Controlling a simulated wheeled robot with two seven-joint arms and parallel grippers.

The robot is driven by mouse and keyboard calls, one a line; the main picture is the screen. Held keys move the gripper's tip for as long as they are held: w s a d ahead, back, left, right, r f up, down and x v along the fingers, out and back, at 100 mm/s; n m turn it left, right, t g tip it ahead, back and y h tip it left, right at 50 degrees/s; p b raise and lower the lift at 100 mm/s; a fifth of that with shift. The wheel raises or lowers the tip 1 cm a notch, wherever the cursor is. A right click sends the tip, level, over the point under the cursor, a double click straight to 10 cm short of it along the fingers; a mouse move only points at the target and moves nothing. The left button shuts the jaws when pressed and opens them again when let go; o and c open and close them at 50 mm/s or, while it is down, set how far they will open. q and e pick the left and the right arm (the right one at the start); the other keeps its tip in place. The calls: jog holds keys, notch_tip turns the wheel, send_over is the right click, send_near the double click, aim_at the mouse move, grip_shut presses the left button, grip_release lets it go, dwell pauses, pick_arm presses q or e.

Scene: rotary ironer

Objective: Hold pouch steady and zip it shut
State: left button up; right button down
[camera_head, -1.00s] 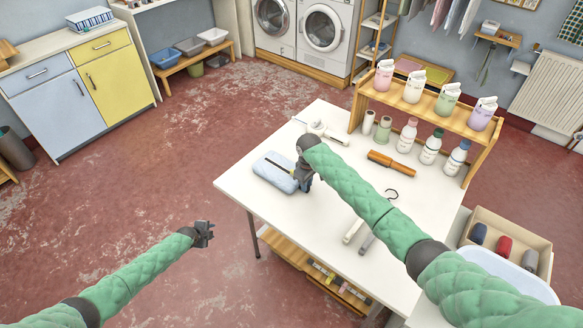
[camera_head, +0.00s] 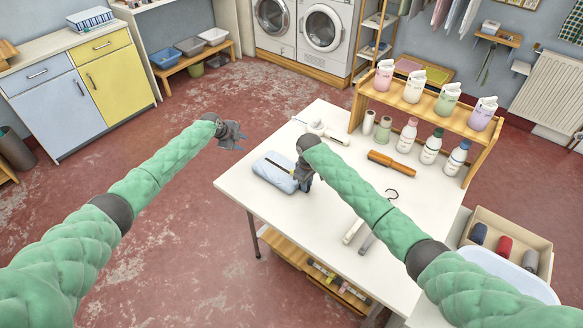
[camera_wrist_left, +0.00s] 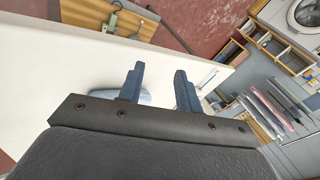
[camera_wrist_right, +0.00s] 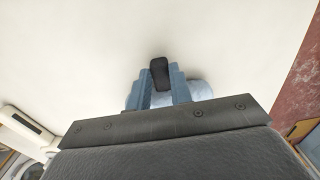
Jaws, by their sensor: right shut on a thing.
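The light blue pouch (camera_head: 270,172) lies on the white table near its left edge, with a dark zip line along its top. My right gripper (camera_head: 304,184) is at the pouch's right end. In the right wrist view its fingers (camera_wrist_right: 160,86) are shut on a black tab (camera_wrist_right: 159,70), with the pouch (camera_wrist_right: 197,91) behind them. I cannot tell whether the tab is the zip pull. My left gripper (camera_head: 238,136) is open and empty, apart from the pouch, up and left of it. In the left wrist view the pouch (camera_wrist_left: 145,97) shows partly behind the fingers (camera_wrist_left: 160,85).
A wooden shelf (camera_head: 428,108) with cartons and bottles stands at the back right. The table's front left is clear.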

aim_at(292, 169)
pick_arm(q)
jog(key=s+d+r+g, duration=0.1)
jog(key=d, duration=0.2)
jog(key=s+d+r+m+g, duration=0.1)
jog(key=s+d+r, duration=0.1)
jog(key=d, duration=0.2)
jog(key=s+d+r+g, duration=0.1)
jog(key=d+r+g, duration=0.1)
jog(key=d, duration=0.2)
jog(key=shift+s+d+m, duration=0.2)
jog(key=shift+s+m, duration=0.2)
jog(key=s+d+r+m+g+y, duration=0.1)
jog(key=s+d+r+m+g, duration=0.1)
jog(key=s+d+r+g, duration=0.35)
jog(key=shift+t, duration=0.75)
jog(key=x, duration=0.7)
jog(key=s+d+x, duration=0.1)
jog(key=x, duration=0.3)
jog(key=shift+d, duration=0.25)
jog(key=shift+c, duration=0.2)
grip_shut()
